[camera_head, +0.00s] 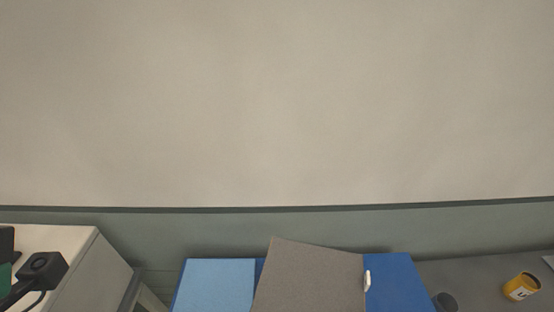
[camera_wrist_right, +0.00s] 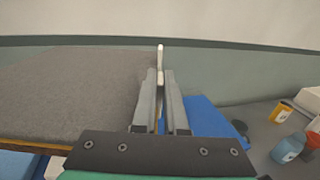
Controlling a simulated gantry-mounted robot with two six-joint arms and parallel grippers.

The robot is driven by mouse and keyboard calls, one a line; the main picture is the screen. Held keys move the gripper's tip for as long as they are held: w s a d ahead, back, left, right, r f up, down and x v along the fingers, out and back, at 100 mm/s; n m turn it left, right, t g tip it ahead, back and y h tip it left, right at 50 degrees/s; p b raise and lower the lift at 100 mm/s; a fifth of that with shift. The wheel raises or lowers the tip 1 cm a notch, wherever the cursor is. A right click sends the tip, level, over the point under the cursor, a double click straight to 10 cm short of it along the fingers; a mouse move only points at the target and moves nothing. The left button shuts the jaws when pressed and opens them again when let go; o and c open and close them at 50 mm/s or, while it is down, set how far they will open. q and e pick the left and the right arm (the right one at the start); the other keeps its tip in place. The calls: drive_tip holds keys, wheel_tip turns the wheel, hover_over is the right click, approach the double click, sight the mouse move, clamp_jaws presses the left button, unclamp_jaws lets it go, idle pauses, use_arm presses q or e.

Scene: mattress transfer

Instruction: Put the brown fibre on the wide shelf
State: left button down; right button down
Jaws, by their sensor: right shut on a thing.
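A flat grey-brown panel (camera_head: 312,277), which I take to be the brown fibre, stands in the lower middle of the head view. In the right wrist view the panel (camera_wrist_right: 75,92) fills the left side and has a brown lower edge. My right gripper (camera_wrist_right: 160,85) is shut on the panel's right edge. Only a pale fingertip of the right gripper (camera_head: 367,280) shows in the head view. I cannot make out which surface is the wide shelf.
Light blue (camera_head: 215,285) and dark blue (camera_head: 402,282) pads lie behind and beside the panel. A white cabinet (camera_head: 75,245) with a black device (camera_head: 42,268) stands at left. A grey surface at right holds a yellow container (camera_head: 520,287) and a dark round item (camera_head: 446,301).

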wheel_tip(320, 180, up, 9)
drive_tip(key=s+p, duration=0.2)
drive_tip(key=p, duration=0.5)
drive_tip(key=shift+f, duration=0.15)
